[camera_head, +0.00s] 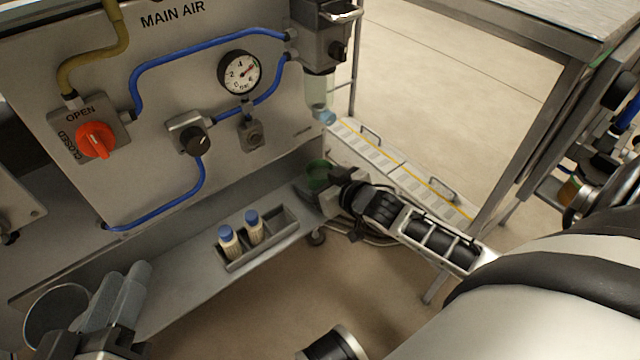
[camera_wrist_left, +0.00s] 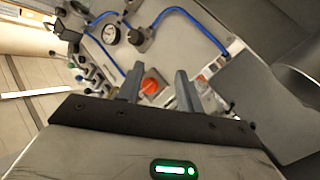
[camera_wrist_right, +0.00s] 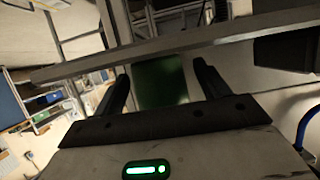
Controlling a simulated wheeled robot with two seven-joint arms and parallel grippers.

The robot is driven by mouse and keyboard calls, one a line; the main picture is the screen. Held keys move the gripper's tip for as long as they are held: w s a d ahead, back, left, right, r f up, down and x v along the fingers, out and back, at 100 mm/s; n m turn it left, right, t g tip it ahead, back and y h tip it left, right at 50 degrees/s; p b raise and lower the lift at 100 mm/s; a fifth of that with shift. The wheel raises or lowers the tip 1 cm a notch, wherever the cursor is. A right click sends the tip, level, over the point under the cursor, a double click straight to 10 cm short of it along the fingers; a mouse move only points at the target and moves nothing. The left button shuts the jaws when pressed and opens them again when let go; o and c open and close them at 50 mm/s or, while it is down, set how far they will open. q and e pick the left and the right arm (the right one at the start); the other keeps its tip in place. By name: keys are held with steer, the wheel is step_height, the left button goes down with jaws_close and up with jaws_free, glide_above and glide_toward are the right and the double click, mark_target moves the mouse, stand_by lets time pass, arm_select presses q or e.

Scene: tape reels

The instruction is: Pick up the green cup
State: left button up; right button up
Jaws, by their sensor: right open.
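The green cup (camera_head: 319,170) stands at the right end of the grey ledge below the panel, partly hidden by my right gripper. In the right wrist view the dark green cup (camera_wrist_right: 160,82) shows between the two spread fingers; whether they touch it cannot be told. My right gripper (camera_head: 312,188) is open at the cup. My left gripper (camera_head: 121,286) is at the lower left of the head view, away from the cup. In the left wrist view its fingers (camera_wrist_left: 158,84) are apart with nothing held between them.
Two blue-capped bottles (camera_head: 229,241) stand in a tray (camera_head: 290,222) on the ledge, left of the cup. The panel behind carries a red valve handle (camera_head: 96,140), a gauge (camera_head: 239,72) and blue hoses. A filter unit (camera_head: 318,35) hangs above the cup. A metal table (camera_head: 560,40) stands at right.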

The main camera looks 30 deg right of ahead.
steer(key=c, duration=1.1)
